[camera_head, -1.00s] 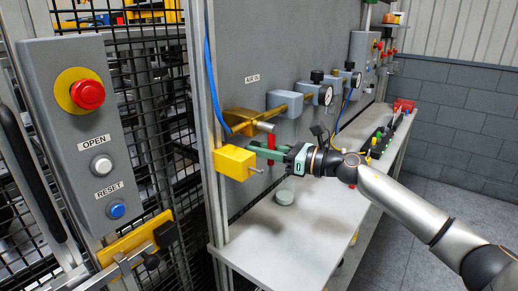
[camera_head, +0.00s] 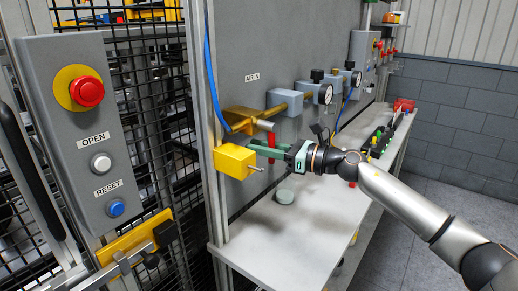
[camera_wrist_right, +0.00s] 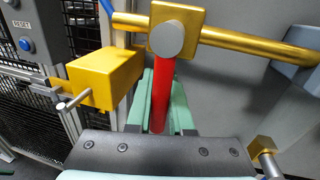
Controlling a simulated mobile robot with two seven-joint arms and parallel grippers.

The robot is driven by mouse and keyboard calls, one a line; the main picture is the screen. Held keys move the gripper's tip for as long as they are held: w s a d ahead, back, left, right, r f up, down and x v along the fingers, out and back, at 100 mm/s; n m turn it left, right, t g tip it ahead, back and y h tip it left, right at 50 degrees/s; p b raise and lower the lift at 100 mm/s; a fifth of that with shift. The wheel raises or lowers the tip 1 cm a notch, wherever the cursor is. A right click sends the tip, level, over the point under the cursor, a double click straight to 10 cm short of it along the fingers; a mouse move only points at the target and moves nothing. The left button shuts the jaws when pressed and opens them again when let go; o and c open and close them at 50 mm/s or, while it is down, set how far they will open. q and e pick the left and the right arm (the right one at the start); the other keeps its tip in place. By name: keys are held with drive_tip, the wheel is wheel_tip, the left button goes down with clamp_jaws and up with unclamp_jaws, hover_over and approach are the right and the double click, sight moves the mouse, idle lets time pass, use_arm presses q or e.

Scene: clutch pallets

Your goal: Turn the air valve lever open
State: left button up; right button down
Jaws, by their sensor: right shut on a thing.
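The air valve is a brass body (camera_head: 244,117) under the AIR IN label on the grey panel. It also shows in the right wrist view (camera_wrist_right: 188,18). Its red lever (camera_head: 272,139) hangs straight down from a grey pivot. In the right wrist view the lever (camera_wrist_right: 166,70) runs down between my green fingers. My right gripper (camera_head: 263,151) reaches in from the right and is shut on the lever. My left gripper is not in view.
A yellow block (camera_head: 236,161) with a metal pin is close left of my right fingers. Brass pipe and a regulator block (camera_head: 285,102) run right along the panel. A button box (camera_head: 85,140) stands left.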

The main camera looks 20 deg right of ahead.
use_arm(q)
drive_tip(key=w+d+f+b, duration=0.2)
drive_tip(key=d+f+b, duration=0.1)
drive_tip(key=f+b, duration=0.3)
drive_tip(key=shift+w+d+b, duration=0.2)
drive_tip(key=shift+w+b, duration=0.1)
drive_tip(key=shift+b, duration=0.3)
use_arm(e)
drive_tip(key=w+d+r+n+h, duration=0.3)
drive_tip(key=d+r+n, duration=0.1)
drive_tip(key=n, duration=1.1)
drive_tip(key=shift+w+d+r+t+h, duration=0.3)
drive_tip(key=shift+d+r+t, duration=0.1)
drive_tip(key=shift+r, duration=0.1)
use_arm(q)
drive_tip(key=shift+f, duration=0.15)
use_arm(e)
drive_tip(key=shift+r, duration=0.1)
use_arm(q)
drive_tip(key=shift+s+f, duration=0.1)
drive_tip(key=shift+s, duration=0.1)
use_arm(e)
drive_tip(key=c, duration=0.8)
unclamp_jaws()
